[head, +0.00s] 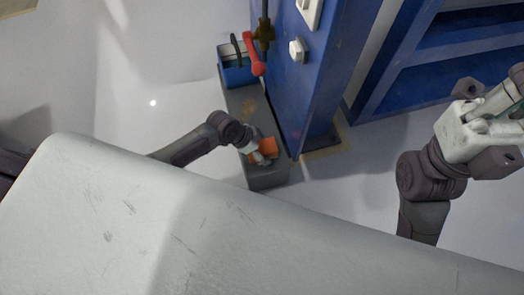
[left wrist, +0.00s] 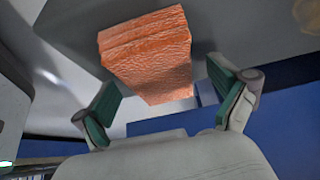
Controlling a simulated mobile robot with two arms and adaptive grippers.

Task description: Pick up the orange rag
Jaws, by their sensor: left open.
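The orange rag (head: 268,146) lies folded on the near end of a grey ledge, beside a blue cabinet. In the left wrist view, the rag (left wrist: 150,52) is a thick folded block. My left gripper (head: 262,157) is at the rag and partly covers it in the head view. In the left wrist view, its green-padded fingers (left wrist: 164,85) are spread, with the rag's narrower end between them; contact cannot be told. My right gripper (head: 490,130) is at the right, far from the rag; its finger opening is unclear.
A blue open box (head: 238,75) stands at the ledge's far end, beside a red-handled lever (head: 252,55). The blue cabinet (head: 312,85) rises right of the grey ledge (head: 268,179). Blue shelving (head: 440,50) is further right. The pale floor on the left is clear.

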